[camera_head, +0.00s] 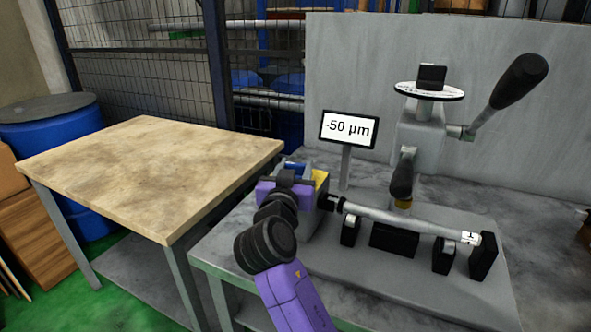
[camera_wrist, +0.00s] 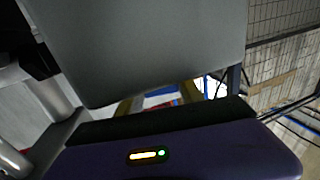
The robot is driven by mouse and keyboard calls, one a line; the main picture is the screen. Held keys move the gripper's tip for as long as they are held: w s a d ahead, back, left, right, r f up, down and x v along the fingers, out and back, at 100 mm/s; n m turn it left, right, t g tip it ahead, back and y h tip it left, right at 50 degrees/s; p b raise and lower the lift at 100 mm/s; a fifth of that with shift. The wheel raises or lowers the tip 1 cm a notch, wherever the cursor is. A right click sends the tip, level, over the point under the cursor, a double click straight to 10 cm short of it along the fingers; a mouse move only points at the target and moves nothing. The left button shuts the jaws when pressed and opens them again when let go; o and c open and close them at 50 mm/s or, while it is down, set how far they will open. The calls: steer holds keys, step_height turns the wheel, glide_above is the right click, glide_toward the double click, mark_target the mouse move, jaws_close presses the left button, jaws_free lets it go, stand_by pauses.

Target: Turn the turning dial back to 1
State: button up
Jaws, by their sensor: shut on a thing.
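A round white-faced dial (camera_head: 429,91) with a black knob (camera_head: 431,76) on top sits on the grey grinder column at the right in the head view. Its markings are too small to read. My purple gripper (camera_head: 290,181) is far to the left of and below this dial, at the grey block (camera_head: 313,208) by the shaft's left end. In the wrist view a large plain grey surface (camera_wrist: 145,45) fills the space in front of my gripper and hides the fingertips. My gripper appears shut on this grey block. The exact grip is hidden.
A display (camera_head: 348,129) reads -50 µm. A black-handled lever (camera_head: 518,82) sticks out at the column's right. A shaft (camera_head: 405,220) lies across black supports below the column. An empty wooden table (camera_head: 150,170) stands left. A grey panel (camera_head: 345,60) stands behind the grinder.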

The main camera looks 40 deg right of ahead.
steer(key=o, duration=1.4)
steer(key=v, duration=0.7)
steer(key=shift+s+a, duration=0.25)
steer(key=shift+a, duration=0.1)
